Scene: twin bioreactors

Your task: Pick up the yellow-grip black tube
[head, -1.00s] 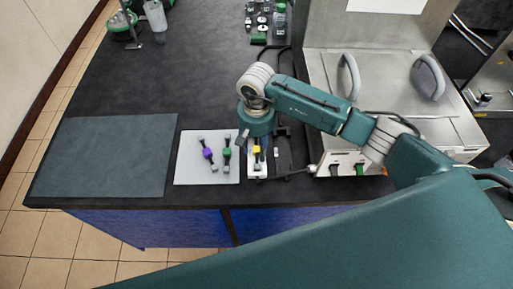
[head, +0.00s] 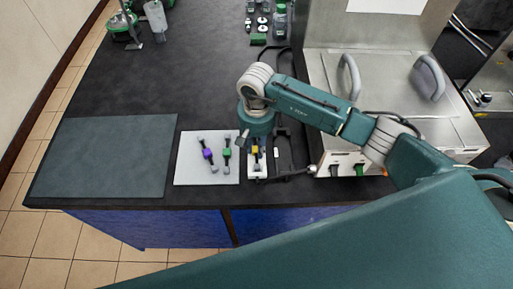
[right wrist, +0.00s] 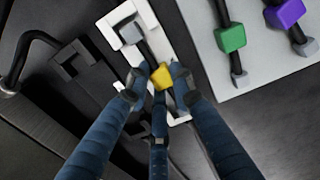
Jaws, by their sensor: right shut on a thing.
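The yellow-grip black tube (right wrist: 162,75) has a yellow block around its middle and a grey end piece. It is over a narrow white holder (right wrist: 152,22); whether it rests in it or is lifted I cannot tell. My right gripper (right wrist: 159,82) has its blue fingers shut on the yellow grip. In the head view, the gripper (head: 257,143) points down at the tube and partly hides it, with a bit of yellow (head: 255,149) showing. My left gripper is not in view.
A pale tray (head: 184,165) left of the holder carries a purple-grip tube (head: 208,154) and a green-grip tube (head: 227,153). A dark mat (head: 105,155) lies further left. A metal unit with handles (head: 385,80) stands right. The black bench behind is largely clear.

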